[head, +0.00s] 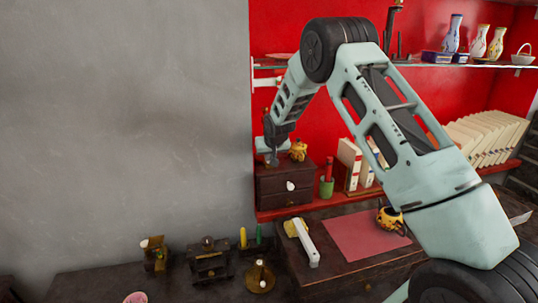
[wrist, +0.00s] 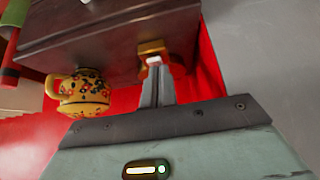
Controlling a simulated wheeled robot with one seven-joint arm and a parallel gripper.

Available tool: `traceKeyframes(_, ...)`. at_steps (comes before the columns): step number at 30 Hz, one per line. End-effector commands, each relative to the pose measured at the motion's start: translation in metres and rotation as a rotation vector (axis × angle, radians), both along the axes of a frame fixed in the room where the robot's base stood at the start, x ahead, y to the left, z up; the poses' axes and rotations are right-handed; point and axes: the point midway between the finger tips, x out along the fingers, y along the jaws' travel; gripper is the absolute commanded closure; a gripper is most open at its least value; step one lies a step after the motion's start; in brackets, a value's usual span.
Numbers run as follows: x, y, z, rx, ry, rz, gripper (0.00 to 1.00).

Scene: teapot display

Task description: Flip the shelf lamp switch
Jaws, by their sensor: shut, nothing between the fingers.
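A small brass-coloured fitting with a white part (wrist: 152,48), which looks like the lamp switch, is at the edge of a dark wooden chest in the wrist view. My gripper (wrist: 157,72) is shut and empty, its fingertips right at this fitting. I cannot tell whether they touch it or which way the switch is set. The switch cannot be made out there, and no lamp is clearly visible.
A yellow flowered teapot (wrist: 84,96) is close beside my gripper; in the head view it (head: 298,150) sits on the chest. Upright books (head: 349,160) and a green cup (head: 326,188) are to the right. A grey wall (head: 130,120) borders the left.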

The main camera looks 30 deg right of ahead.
Motion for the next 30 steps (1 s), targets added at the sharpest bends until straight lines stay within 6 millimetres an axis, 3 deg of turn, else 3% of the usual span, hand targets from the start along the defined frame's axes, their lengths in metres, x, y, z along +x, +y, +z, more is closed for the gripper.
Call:
traceKeyframes(9,-0.001,0.000,-0.010,0.000,-0.001,0.000,1.00)
traceKeyframes(18,-0.002,0.001,-0.007,0.000,0.001,0.000,1.00)
traceKeyframes(30,-0.015,0.005,-0.014,0.001,0.003,0.000,1.00)
